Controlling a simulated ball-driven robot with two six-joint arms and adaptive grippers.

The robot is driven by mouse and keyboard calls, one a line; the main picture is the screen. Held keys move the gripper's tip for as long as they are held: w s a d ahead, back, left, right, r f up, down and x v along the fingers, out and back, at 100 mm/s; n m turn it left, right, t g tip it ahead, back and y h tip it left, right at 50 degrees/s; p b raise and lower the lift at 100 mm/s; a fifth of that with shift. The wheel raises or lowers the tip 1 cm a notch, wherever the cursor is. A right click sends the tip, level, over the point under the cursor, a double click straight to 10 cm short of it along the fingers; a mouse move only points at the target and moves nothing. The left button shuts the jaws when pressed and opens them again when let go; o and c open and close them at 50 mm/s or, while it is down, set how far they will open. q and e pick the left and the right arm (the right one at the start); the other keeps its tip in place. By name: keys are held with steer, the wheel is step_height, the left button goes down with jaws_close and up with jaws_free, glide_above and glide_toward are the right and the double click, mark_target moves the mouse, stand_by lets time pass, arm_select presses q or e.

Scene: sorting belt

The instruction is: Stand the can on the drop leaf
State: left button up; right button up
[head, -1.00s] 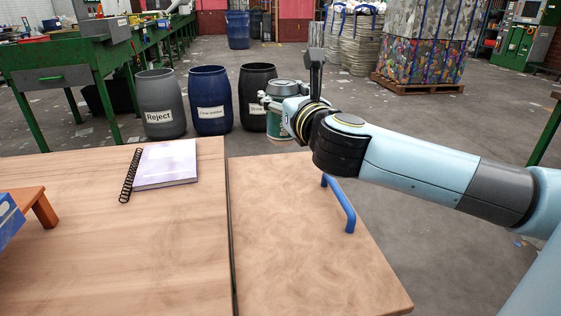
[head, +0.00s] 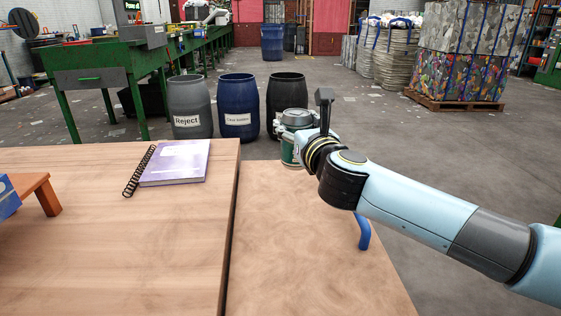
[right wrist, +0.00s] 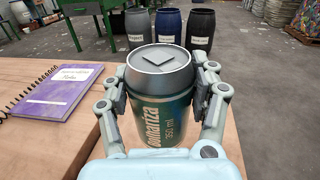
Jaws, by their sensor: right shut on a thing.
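The can (head: 288,150) is green with a grey top and is upright at the far end of the drop leaf in the head view. My right gripper (head: 296,128) is shut on it. In the right wrist view the can (right wrist: 162,100) sits between the two fingers (right wrist: 160,92), one on each side. The drop leaf (head: 290,250) is the wooden panel on the right, level beside the main tabletop. The can's base is at the leaf's far edge in the picture; I cannot tell whether it touches. My left gripper is out of view.
A spiral notebook (head: 178,162) lies on the main tabletop (head: 120,250), left of the leaf. A blue handle (head: 363,232) is at the leaf's right edge, under my arm. Grey, blue and black barrels (head: 238,105) stand on the floor beyond. The leaf's middle is clear.

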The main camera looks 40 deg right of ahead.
steer(key=w+f+b, duration=0.1)
steer(key=f, duration=0.1)
steer(key=w+f+b, duration=0.1)
steer(key=w+f, duration=0.1)
steer(key=f, duration=0.1)
steer(key=w+f+b, duration=0.2)
steer(key=shift+d+f, duration=0.1)
steer(key=shift+f, duration=0.05)
steer(key=shift+r, duration=0.2)
steer(key=shift+f, duration=0.2)
steer(key=o, duration=0.8)
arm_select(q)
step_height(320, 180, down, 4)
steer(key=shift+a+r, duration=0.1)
